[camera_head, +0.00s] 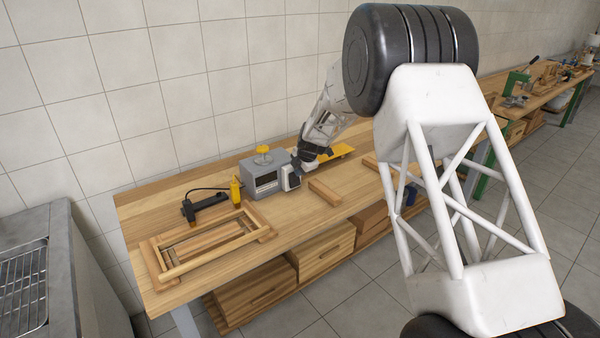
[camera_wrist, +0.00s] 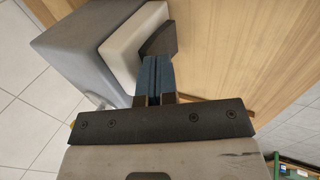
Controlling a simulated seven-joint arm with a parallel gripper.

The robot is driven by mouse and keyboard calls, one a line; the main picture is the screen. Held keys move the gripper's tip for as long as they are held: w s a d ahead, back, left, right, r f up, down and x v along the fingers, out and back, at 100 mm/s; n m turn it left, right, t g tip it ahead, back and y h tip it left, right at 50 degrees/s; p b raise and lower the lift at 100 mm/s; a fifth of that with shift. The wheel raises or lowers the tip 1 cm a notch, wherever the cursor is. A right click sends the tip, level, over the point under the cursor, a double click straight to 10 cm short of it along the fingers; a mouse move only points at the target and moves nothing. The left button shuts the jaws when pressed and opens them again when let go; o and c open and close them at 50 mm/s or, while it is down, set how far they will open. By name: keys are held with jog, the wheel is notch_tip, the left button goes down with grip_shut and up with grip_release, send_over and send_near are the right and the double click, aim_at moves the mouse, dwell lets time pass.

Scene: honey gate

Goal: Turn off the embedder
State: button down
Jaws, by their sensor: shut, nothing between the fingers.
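The embedder looks to be the grey box (camera_head: 262,177) on the workbench, with a dark slotted front and a yellow knob (camera_head: 263,150) on top. A white block (camera_head: 291,178) sits on its right side. In the wrist view the grey box (camera_wrist: 85,60) and white block (camera_wrist: 125,45) show at the upper left, with a dark wedge-shaped part (camera_wrist: 159,40) on the white block, possibly a switch. My gripper (camera_head: 297,164) is shut and empty at the white block. Its blue fingertips (camera_wrist: 154,62) lie close to the dark part; I cannot tell whether they touch.
A wooden frame (camera_head: 165,274) lies on the bench (camera_head: 300,228) at the left, near a black tool (camera_head: 204,203) and a yellow object (camera_head: 235,190). A wooden block (camera_head: 325,192) lies right of the box. A yellow piece (camera_head: 335,152) lies behind my wrist. The tiled wall is behind.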

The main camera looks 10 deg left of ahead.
jog(key=shift+s+d, duration=0.1)
jog(key=shift+d, duration=0.05)
jog(key=v, duration=1.1)
jog(key=shift+s+d+r, duration=0.2)
jog(key=shift+s+d, duration=0.1)
dwell(0.4)
